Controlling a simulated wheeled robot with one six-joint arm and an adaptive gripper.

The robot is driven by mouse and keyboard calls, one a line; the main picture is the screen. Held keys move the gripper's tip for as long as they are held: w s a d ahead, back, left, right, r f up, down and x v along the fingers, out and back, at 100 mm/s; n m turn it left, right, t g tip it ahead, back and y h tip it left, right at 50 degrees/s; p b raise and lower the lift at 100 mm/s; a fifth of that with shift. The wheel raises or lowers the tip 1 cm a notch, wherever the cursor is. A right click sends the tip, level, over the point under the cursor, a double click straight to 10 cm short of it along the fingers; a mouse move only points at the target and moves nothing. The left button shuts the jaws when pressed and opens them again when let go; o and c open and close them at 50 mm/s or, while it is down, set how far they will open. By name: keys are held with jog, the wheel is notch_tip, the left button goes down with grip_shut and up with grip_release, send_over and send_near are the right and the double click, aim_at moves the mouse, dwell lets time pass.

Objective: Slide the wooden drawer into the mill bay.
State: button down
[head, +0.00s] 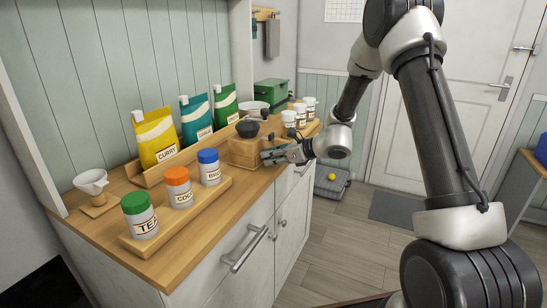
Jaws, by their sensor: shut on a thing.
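The coffee mill (244,151) stands on the wooden counter, a wooden box with a dark rounded bowl (247,130) and a crank on top. My gripper (272,156) is at the mill's right side, low over the counter near its front edge. It is shut on the wooden drawer, which is mostly hidden by the fingers and hard to tell apart from the mill's body. The mill bay is not clearly visible, and I cannot tell how far the drawer is inside it.
Labelled jars (178,189) stand on a wooden tray left of the mill, with upright pouches (155,137) behind. White jars (289,121) and a green box (273,93) are beyond it. A white dripper (91,182) stands far left. Cabinet handles (245,250) stick out below the counter.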

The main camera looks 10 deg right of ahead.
jog(key=c, duration=1.2)
grip_release()
